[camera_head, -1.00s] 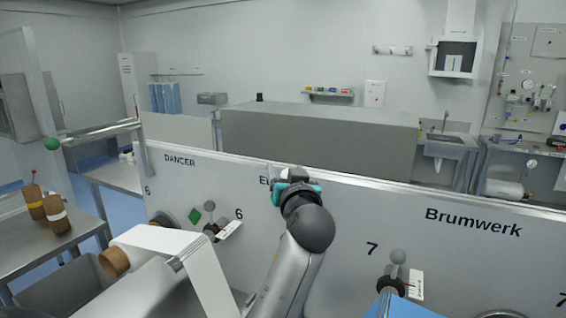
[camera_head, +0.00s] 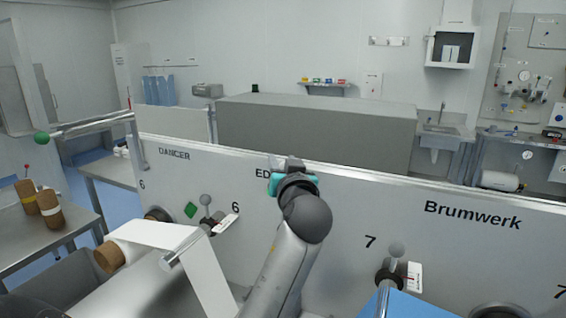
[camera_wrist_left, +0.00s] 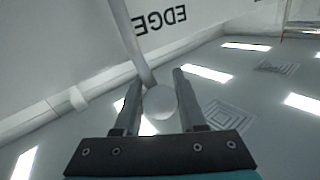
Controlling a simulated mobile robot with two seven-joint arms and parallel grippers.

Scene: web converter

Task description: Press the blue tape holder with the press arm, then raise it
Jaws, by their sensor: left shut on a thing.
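My left gripper (camera_head: 287,165) is in front of the grey panel at the EDGE label, seen from behind its wrist. In the left wrist view its two fingers (camera_wrist_left: 158,95) are closed around a pale grey ball knob (camera_wrist_left: 160,103) at the end of a light rod (camera_wrist_left: 132,45). The knob and rod are hidden behind the gripper in the head view. A blue flat-topped thing (camera_head: 408,306) shows at the bottom right; I cannot tell whether it is the blue tape holder. My right gripper is not in view.
A white web (camera_head: 195,265) runs at the lower left. A rod with a green ball (camera_head: 41,138) sticks out left. Brown rolls (camera_head: 49,210) stand on a side table (camera_head: 65,240).

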